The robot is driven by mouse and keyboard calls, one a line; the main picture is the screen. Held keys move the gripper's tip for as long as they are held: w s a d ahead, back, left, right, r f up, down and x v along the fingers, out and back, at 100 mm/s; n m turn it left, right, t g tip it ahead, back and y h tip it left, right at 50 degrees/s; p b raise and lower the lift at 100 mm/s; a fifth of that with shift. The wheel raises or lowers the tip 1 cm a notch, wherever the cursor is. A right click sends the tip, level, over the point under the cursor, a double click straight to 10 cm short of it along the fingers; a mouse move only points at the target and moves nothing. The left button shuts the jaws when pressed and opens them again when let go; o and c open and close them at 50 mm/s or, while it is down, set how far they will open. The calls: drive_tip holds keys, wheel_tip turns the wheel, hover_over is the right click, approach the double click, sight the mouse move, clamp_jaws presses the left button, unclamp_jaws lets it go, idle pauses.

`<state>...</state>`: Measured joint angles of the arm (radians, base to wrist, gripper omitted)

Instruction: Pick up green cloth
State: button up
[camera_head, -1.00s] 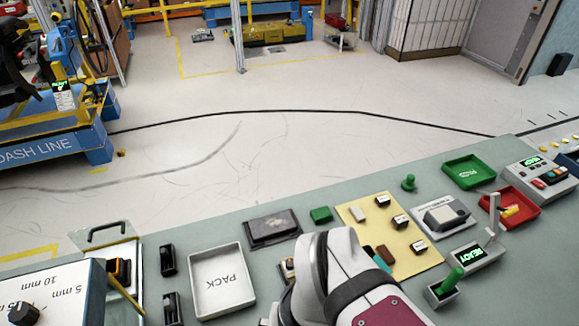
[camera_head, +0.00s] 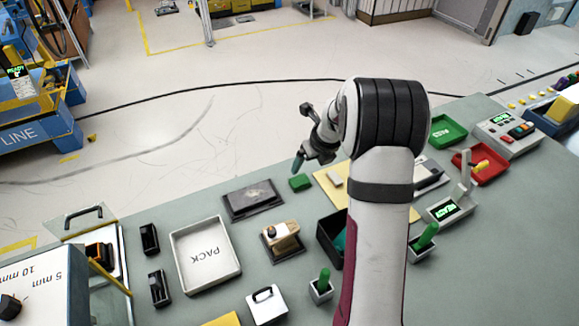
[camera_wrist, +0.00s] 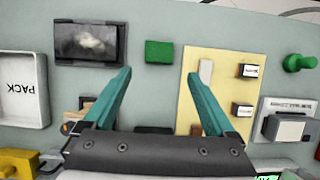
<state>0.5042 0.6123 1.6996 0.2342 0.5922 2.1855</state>
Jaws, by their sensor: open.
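The green cloth (camera_head: 300,182) looks like a small, folded green block. It lies on the grey-green bench top near the far edge, between a dark tray and a cream mat. In the wrist view the cloth (camera_wrist: 159,51) lies just beyond the fingertips, roughly centred between them. My gripper (camera_head: 298,162) is raised above the bench near the cloth, apart from it. In the wrist view the two teal fingers of my gripper (camera_wrist: 159,76) are spread wide with nothing between them.
The dark tray (camera_head: 252,199) is left of the cloth. The cream mat (camera_wrist: 222,70) with several small blocks is to its right. A white PACK tray (camera_head: 205,255) stands farther left. A green knob (camera_wrist: 299,62) stands at the right. My arm hides part of the bench.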

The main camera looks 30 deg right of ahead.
sight(300, 180)
drive_tip(key=x, duration=1.1)
drive_tip(key=shift+f, duration=0.4)
drive_tip(key=c, duration=1.1)
drive_tip(key=shift+r, duration=2.2)
drive_tip(key=s+d+r, duration=0.6)
drive_tip(key=s+d, duration=0.1)
drive_tip(key=s, duration=0.2)
drive_tip(key=shift+s+r, duration=0.2)
drive_tip(key=shift+r, duration=0.15)
